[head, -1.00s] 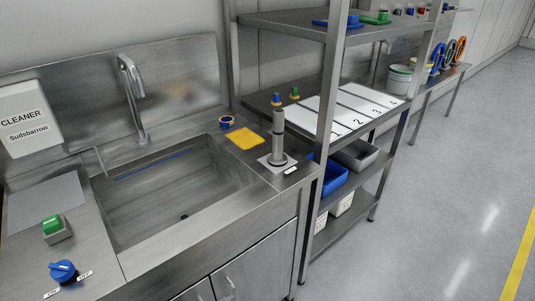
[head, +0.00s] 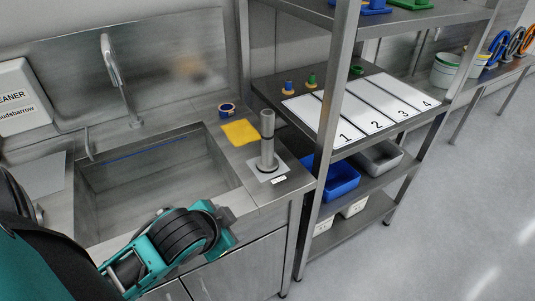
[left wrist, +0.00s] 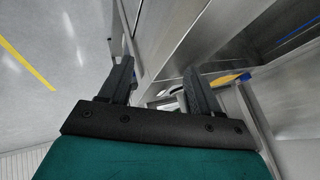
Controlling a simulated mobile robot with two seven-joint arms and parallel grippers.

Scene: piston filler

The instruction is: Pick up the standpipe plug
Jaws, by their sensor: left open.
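The standpipe plug (head: 268,145) is a grey upright cylinder on a pale square plate, on the steel counter right of the sink. My left arm reaches in from the left in the head view, with its teal wrist end in front of the sink, left of and nearer than the plug, apart from it. Its fingers do not show clearly there. In the left wrist view my left gripper (left wrist: 157,70) has its two dark fingers spread with nothing clearly held between them. I cannot make out the plug in that view. My right gripper is not in view.
The sink basin (head: 150,185) lies left of the plug. A yellow cloth (head: 240,132) and a blue tape roll (head: 227,109) lie behind it. A shelf post (head: 328,140) stands close right of the counter. The numbered white board (head: 362,112) is on the shelf.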

